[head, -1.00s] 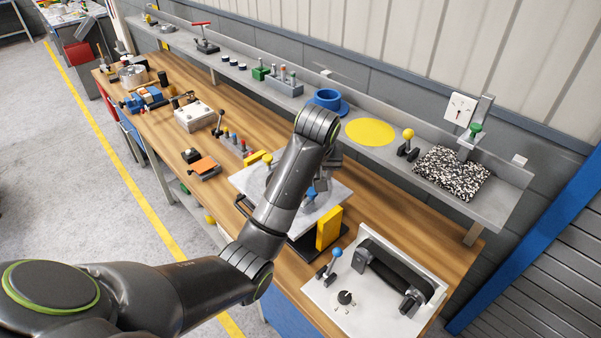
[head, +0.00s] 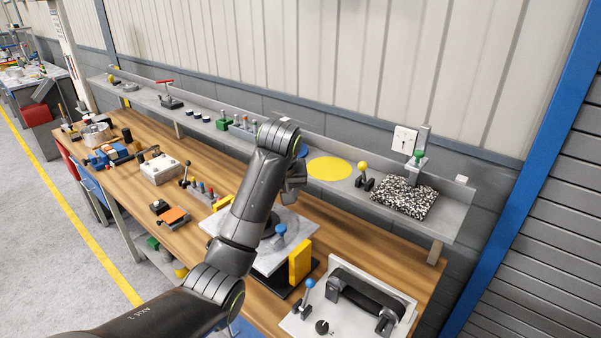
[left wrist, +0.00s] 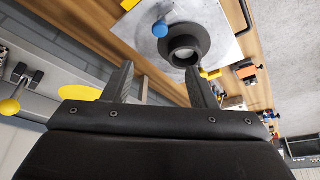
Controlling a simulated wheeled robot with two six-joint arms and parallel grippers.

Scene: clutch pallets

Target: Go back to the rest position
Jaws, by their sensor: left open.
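My left gripper (left wrist: 159,70) is open in the left wrist view, with nothing between its fingers. A dark round part with a hole (left wrist: 186,45) sits on a light grey plate (left wrist: 222,25) beyond the fingertips, apart from them. In the head view my left arm crosses in front of the plate (head: 296,222), and the left gripper (head: 296,182) shows only partly behind the wrist. The dark part is mostly hidden there. A blue knob (head: 280,230) and a yellow block (head: 300,262) stand at the plate's near right side. My right gripper is not in view.
The wooden bench (head: 205,170) holds a grey box (head: 160,168) and several small tools. A white fixture (head: 350,322) stands at the front right. The raised shelf (head: 330,187) behind carries a yellow disc (head: 330,168) and a speckled block (head: 405,197). The wall is close behind.

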